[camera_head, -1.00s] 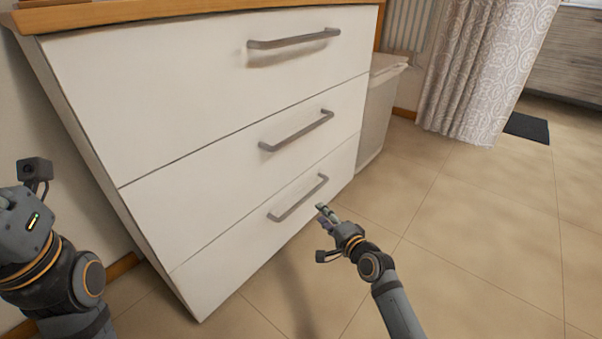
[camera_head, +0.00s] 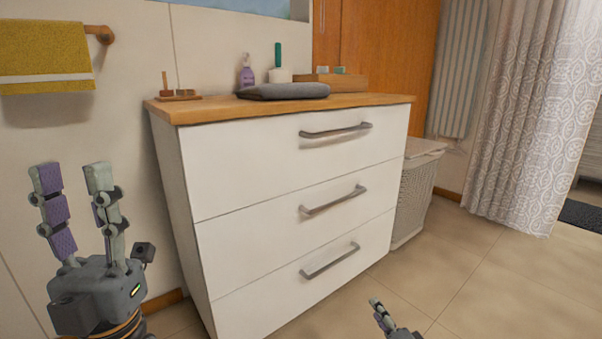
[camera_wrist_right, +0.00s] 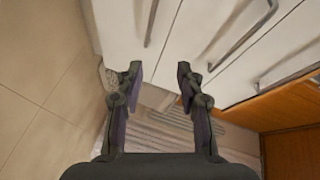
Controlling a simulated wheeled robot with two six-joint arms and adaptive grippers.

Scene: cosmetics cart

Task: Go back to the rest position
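My left gripper (camera_head: 72,182) is raised at the left of the head view, in front of the wall. Its two fingers point up, apart, with nothing between them. My right gripper (camera_head: 380,312) shows only in part at the bottom edge of the head view, low in front of the cabinet. In the right wrist view my right gripper (camera_wrist_right: 160,72) has its two fingers apart and empty. The white cabinet (camera_head: 250,170) has three drawers, all closed, each with a grey handle. Neither gripper touches it.
A wooden top (camera_head: 215,110) carries a folded grey cloth (camera_head: 285,91), a purple bottle (camera_head: 247,72) and a wooden box (camera_head: 335,82). A laundry basket (camera_head: 415,195) stands right of the cabinet. A yellow towel (camera_head: 45,50) hangs at left. The floor (camera_head: 470,290) at right is clear.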

